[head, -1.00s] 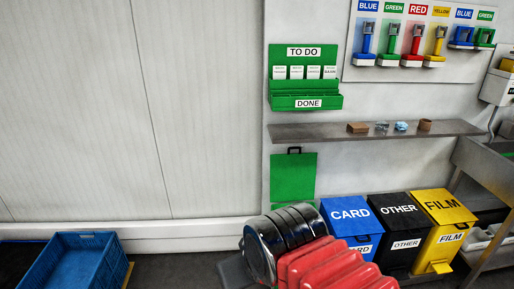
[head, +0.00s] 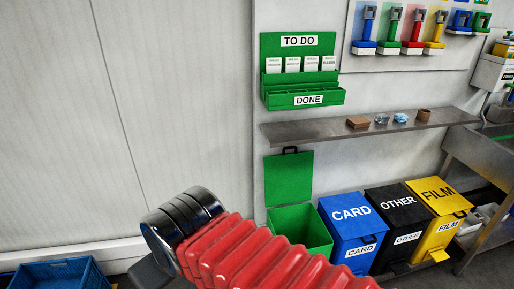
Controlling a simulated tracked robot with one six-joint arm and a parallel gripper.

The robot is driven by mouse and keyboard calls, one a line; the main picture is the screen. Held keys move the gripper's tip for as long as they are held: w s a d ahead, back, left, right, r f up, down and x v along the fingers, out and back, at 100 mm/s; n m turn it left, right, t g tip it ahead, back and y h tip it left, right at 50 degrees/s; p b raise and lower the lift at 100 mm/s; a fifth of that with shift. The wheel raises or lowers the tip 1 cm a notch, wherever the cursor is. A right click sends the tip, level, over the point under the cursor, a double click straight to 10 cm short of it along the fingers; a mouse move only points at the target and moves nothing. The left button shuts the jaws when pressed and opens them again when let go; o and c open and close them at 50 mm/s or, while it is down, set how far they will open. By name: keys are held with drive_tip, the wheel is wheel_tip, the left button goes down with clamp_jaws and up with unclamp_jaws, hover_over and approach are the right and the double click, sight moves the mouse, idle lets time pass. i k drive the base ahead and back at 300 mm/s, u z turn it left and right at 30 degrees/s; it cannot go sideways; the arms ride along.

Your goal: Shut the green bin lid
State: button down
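The green bin (head: 313,228) stands by the wall at the left end of the bin row, and its inside shows from above. Its green lid (head: 289,180) stands upright behind it against the wall, open, with a dark handle at its top edge. My red-sleeved arm reaches up from the bottom and covers the front left of the bin. My gripper (head: 150,272) is at the dark end of the arm, left of the bin and apart from the lid. Only a dark piece of it shows, so its fingers cannot be made out.
Shut blue CARD (head: 345,215), black OTHER (head: 397,212) and yellow FILM (head: 437,192) bins stand to the right. A grey shelf (head: 300,131) with small items is above the lid, under a green TO DO rack (head: 300,45). A blue crate (head: 60,275) is at lower left.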

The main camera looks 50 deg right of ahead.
sight(288, 178)
drive_tip(key=z, duration=0.05)
drive_tip(key=i, duration=1.25)
drive_tip(key=z, duration=0.3)
